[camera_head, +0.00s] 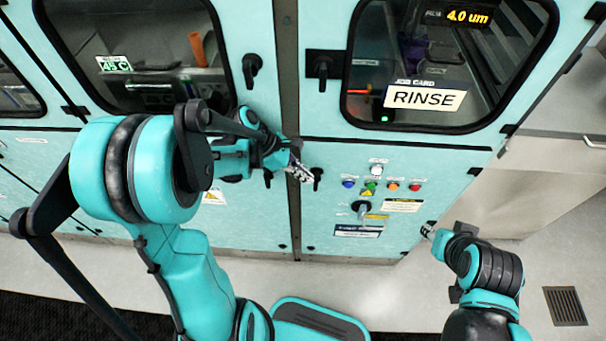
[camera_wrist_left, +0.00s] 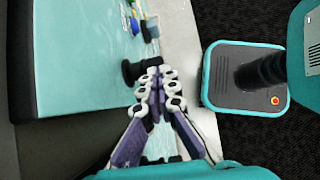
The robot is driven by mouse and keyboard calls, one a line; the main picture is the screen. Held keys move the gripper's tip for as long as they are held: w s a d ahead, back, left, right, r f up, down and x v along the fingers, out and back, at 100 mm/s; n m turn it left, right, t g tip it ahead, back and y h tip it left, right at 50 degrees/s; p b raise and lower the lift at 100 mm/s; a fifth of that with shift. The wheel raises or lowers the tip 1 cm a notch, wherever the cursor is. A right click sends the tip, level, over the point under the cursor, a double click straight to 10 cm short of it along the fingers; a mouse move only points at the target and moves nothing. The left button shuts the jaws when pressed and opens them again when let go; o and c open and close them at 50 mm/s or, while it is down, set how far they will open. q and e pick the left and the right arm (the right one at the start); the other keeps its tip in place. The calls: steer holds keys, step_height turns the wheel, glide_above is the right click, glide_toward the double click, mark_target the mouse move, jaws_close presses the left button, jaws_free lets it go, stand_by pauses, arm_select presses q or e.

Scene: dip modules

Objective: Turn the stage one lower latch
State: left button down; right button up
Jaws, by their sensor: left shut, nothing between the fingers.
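A small black latch (camera_head: 316,175) sits on the teal lower panel of the right-hand cabinet, just right of the seam. My left gripper (camera_head: 300,170) is at its left side, shut and empty. In the left wrist view the closed fingertips (camera_wrist_left: 158,76) are right beside a black latch knob (camera_wrist_left: 130,72); I cannot tell whether they touch. Another black latch (camera_head: 268,178) shows partly behind my left gripper, left of the seam. I cannot read any stage label beside them. My right gripper (camera_head: 430,233) is low at the right, too small to tell its state.
Colored buttons (camera_head: 371,186) and a rotary switch (camera_head: 361,207) lie right of the latch. Black upper latches (camera_head: 250,68) (camera_head: 323,66) sit beside the windows. A "RINSE" card (camera_head: 425,98) is on the right window.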

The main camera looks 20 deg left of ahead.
arm_select(q)
steer(key=shift+d+r+y+p, duration=0.25)
steer(key=shift+y+p, duration=0.15)
steer(key=shift+y, duration=0.1)
steer(key=shift+w+d+r+g+y+p, duration=0.15)
steer(key=shift+d+g+y+p, duration=0.3)
steer(key=shift+y, duration=0.5)
steer(key=shift+w+d+r+g+y+p, duration=0.1)
steer(key=shift+d+g+y+p, duration=0.15)
steer(key=shift+d+y+p, duration=0.5)
steer(key=shift+w+d+g+y, duration=0.1)
steer(key=shift+d+g+y, duration=0.05)
steer(key=shift+y, duration=0.55)
steer(key=shift+w+d+g+y, duration=0.1)
steer(key=shift+g+y, duration=0.05)
steer(key=shift+y, duration=0.55)
steer(key=shift+w+d+f+b, duration=0.1)
steer(key=shift+w+d+b, duration=0.1)
steer(key=shift+d, duration=0.2)
steer(key=shift+w+d+f+b, duration=0.1)
steer(key=shift+d+b, duration=0.05)
steer(key=shift+d, duration=0.2)
steer(key=shift+d+f, duration=0.1)
steer(key=shift+d, duration=0.15)
steer(key=shift+w+d+f+b, duration=0.25)
steer(key=shift+d+f+b, duration=0.4)
steer(key=shift+d+b, duration=0.15)
